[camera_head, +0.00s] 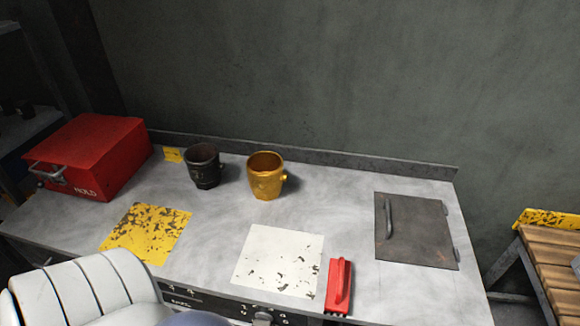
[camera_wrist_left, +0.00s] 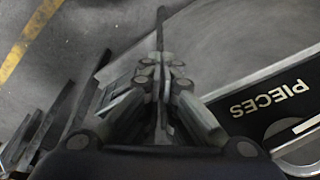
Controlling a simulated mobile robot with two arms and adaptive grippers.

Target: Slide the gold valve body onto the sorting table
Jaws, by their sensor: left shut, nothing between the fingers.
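The gold valve body (camera_head: 265,176) is a cup-shaped piece standing upright near the back of the grey sorting table (camera_head: 215,222) in the head view. A dark cup-shaped piece (camera_head: 203,166) stands just to its left. My left gripper (camera_wrist_left: 161,75) shows in the left wrist view with its fingers together and nothing between them. It is over the table's front edge area, beside a black panel marked PIECES (camera_wrist_left: 275,100). The gripper itself does not show in the head view, and the valve body does not show in the wrist view. My right gripper is not in view.
A red MOLD box (camera_head: 95,150) stands at the table's left end. A worn yellow patch (camera_head: 146,233) and a worn white patch (camera_head: 278,260) mark the top. A red-handled brush-like tool (camera_head: 339,286) lies at the front, and a dark hatch (camera_head: 420,233) is at right.

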